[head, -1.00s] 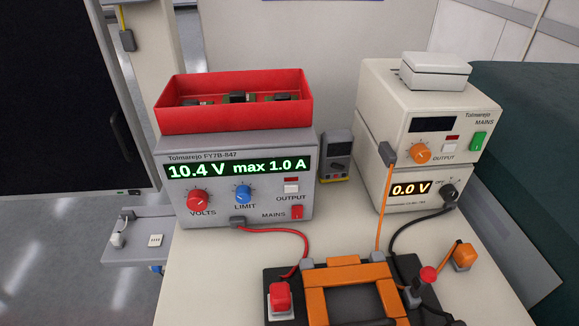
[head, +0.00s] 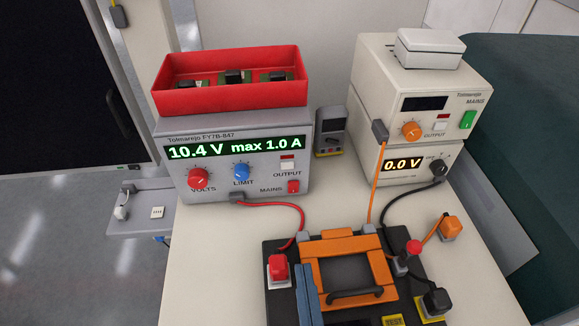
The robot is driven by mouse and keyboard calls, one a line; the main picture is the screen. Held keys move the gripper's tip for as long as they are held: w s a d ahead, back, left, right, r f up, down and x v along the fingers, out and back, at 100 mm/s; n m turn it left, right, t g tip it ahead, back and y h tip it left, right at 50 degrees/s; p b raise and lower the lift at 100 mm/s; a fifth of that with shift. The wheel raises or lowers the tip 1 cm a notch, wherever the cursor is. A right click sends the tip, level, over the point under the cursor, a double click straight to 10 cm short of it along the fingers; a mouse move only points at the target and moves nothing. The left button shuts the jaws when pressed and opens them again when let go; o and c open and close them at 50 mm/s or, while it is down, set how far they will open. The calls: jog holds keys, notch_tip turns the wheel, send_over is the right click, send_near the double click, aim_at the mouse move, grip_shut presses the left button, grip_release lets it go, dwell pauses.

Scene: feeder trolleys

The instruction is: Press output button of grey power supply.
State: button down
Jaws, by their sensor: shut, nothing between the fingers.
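The grey power supply (head: 232,134) stands on the bench at the centre left. Its green display (head: 235,149) reads 10.4 V max 1.0 A. The white output button (head: 287,169) is on the right of its front panel, above the OUTPUT label, with a small dark red indicator (head: 287,157) directly above it. A red volts knob (head: 197,179), a blue limit knob (head: 240,171) and a red mains switch (head: 293,187) are on the same panel. My gripper is not in view, and nothing visible touches the button.
A red bin (head: 230,97) with parts rests on the supply. Cream instruments (head: 418,82) are stacked at right; a meter (head: 330,131) stands between. In front is a black fixture (head: 262,245) with an orange frame (head: 345,240). A red cable (head: 290,206) arcs below the panel.

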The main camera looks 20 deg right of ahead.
aim_at(288, 166)
jog(key=p+x, duration=0.6)
jog(key=x, duration=1.3)
jog(key=shift+w+f, duration=0.1)
jog(key=shift+w+d, duration=0.1)
jog(key=shift+w, duration=0.15)
